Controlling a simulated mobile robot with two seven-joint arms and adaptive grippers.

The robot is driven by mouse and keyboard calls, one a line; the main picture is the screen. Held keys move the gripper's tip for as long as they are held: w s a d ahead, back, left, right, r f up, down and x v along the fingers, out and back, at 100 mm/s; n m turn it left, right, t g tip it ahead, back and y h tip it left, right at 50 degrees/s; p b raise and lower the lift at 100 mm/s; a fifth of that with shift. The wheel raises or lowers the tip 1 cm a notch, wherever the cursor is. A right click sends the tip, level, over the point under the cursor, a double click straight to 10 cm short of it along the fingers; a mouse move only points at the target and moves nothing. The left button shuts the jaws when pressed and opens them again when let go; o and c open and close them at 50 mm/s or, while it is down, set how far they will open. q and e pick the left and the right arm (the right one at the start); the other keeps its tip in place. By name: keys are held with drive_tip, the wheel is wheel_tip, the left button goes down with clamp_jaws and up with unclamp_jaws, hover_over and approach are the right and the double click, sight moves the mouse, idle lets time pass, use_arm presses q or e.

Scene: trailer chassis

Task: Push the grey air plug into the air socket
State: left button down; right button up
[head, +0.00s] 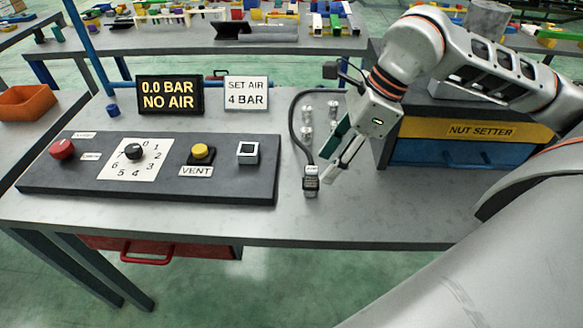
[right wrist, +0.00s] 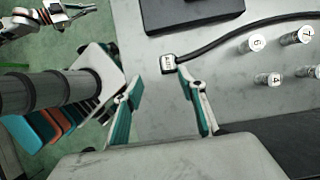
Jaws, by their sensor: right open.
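The grey air plug (head: 311,182) rests on the bench at the end of a black hose (head: 297,128), right of the control panel. In the right wrist view the plug (right wrist: 168,63) lies just beyond my fingertips, nearer the right finger. The air socket (head: 248,152) is a pale square fitting with a dark opening at the panel's right end; nothing is in it. My right gripper (head: 333,166) is open and empty, close beside the plug; it also shows in the right wrist view (right wrist: 160,80). What seems to be my left gripper (right wrist: 72,12) shows small, its jaws unclear.
The dark panel (head: 100,190) also carries a red knob, a numbered dial and a yellow VENT button. Signs (head: 170,95) behind it read "0.0 BAR NO AIR" and "SET AIR 4 BAR". Several metal sockets (head: 307,113) stand behind the plug. A NUT SETTER box (head: 450,150) bounds the right.

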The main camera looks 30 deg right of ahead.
sight(316, 169)
drive_tip(key=shift+w+d+p+x, duration=0.1)
drive_tip(key=shift+w+x, duration=0.2)
drive_tip(key=shift+x, duration=0.95)
drive_tip(key=shift+w+d+p+x, duration=0.1)
drive_tip(key=shift+w+x, duration=0.2)
drive_tip(key=shift+x, duration=1)
drive_tip(key=shift+w+d+p+x, duration=0.1)
drive_tip(key=shift+w+x, duration=0.2)
drive_tip(key=shift+x, duration=0.95)
drive_tip(key=shift+r, duration=0.1)
clamp_jaws()
